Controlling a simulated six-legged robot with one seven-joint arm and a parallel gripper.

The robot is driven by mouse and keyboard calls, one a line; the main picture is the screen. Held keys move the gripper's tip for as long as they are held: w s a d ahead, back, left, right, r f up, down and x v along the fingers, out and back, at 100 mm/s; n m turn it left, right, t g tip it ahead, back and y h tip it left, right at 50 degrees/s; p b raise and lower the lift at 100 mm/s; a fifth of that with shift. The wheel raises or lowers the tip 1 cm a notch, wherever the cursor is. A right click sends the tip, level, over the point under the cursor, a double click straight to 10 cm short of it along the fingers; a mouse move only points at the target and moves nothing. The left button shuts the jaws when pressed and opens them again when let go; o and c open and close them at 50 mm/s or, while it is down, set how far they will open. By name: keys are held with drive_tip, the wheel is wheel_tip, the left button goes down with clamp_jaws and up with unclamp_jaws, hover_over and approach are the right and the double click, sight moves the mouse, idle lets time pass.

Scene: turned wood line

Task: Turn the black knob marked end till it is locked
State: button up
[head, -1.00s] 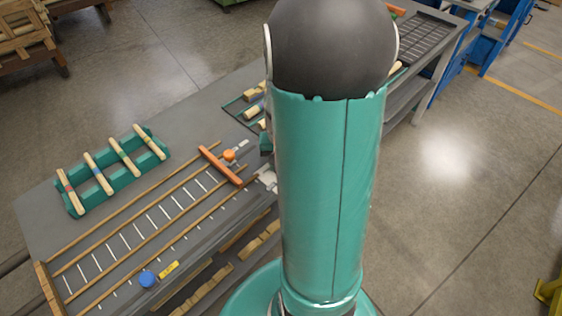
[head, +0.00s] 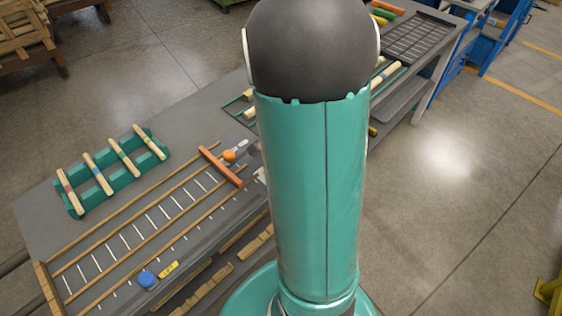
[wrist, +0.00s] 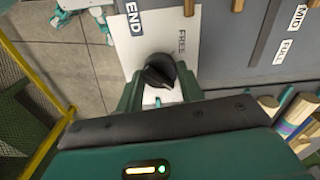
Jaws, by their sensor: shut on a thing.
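The black knob (wrist: 157,68) sits on a white plate (wrist: 208,24) in the wrist view, with the words END and FREE printed beyond it. My gripper (wrist: 160,82) is shut on the knob, with one green finger on each side of it. The knob's ridge lies slanted across the picture. The part of the plate nearest my palm is mostly hidden, so any other mark there cannot be read. In the head view my arm hides the knob and the gripper.
A grey bench (head: 110,240) carries wooden rails, an orange crossbar (head: 220,166), a blue knob (head: 148,279) and a green rack (head: 128,178) of turned sticks. More sticks (wrist: 300,112) lie right of my gripper in the wrist view. Open concrete floor (head: 450,200) lies to the right.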

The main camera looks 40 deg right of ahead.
drive_tip(key=shift+d+r, duration=0.1)
idle(0.3)
drive_tip(key=o, duration=1)
wheel_tip(320, 180, up, 14)
idle(0.3)
drive_tip(key=s+a+r+n+t, duration=0.2)
drive_tip(key=a+r+n, duration=0.2)
drive_tip(key=a+n, duration=0.4)
drive_tip(key=s+a+r+n+t, duration=0.3)
drive_tip(key=a+n, duration=0.5)
drive_tip(key=a, duration=0.7)
drive_tip(key=shift+r+t, duration=0.3)
drive_tip(key=shift+r, duration=0.4)
